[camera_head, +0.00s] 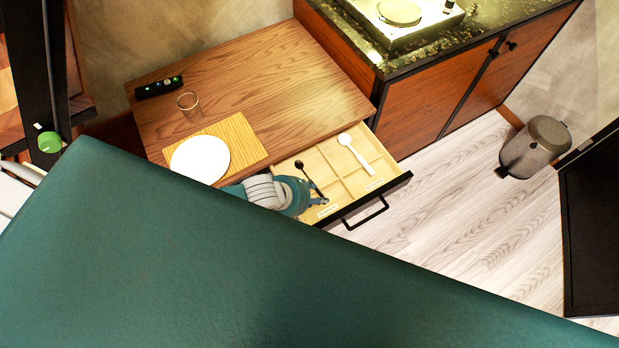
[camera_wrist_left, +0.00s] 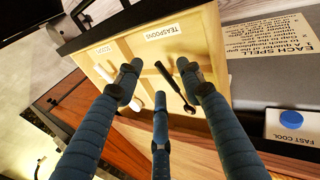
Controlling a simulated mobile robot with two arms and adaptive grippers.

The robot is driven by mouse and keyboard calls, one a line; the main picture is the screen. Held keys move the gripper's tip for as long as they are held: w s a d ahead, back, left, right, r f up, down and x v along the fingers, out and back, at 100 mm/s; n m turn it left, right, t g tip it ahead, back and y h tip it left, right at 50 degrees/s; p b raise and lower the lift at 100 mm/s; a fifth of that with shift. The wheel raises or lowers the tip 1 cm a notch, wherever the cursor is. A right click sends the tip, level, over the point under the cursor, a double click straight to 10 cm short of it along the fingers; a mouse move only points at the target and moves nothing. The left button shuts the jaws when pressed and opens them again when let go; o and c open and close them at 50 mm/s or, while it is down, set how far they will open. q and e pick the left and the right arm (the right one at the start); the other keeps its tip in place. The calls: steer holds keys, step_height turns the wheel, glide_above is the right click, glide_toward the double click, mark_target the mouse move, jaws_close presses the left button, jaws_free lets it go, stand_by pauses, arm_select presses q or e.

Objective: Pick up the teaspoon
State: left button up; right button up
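A dark teaspoon (camera_head: 299,165) lies in the left part of the open drawer (camera_head: 335,180). It also shows in the left wrist view (camera_wrist_left: 190,107), in the compartment behind the "TEASPOONS" label (camera_wrist_left: 162,32). My left gripper (camera_head: 319,197) is over that compartment, close to the spoon's handle end. In the left wrist view its fingers (camera_wrist_left: 159,72) are spread, with nothing visibly held. The handle is beside the right fingertip; I cannot tell whether they touch. A white spoon (camera_head: 346,141) lies in the neighbouring compartment. My right gripper is not in view.
The drawer has wooden dividers and a black front handle (camera_head: 368,214). The wooden tabletop above holds a white plate (camera_head: 200,158), a striped mat (camera_head: 245,141), a glass (camera_head: 188,101) and a black remote (camera_head: 158,87). A grey bin (camera_head: 537,147) stands on clear floor to the right.

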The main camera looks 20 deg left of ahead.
mark_target(320, 193)
arm_select(q)
steer(key=shift+w+f, duration=0.3)
steer(key=shift+w, duration=0.15)
steer(key=shift+w+a+p+x, duration=0.15)
steer(key=shift+w+p+x, duration=0.05)
steer(key=shift+x, duration=0.9)
steer(key=shift+w+a+p+x, duration=0.15)
steer(key=shift+w+p+x, duration=0.05)
steer(key=shift+x, duration=0.95)
steer(key=shift+s+r, duration=0.1)
steer(key=shift+r, duration=0.05)
jaws_close()
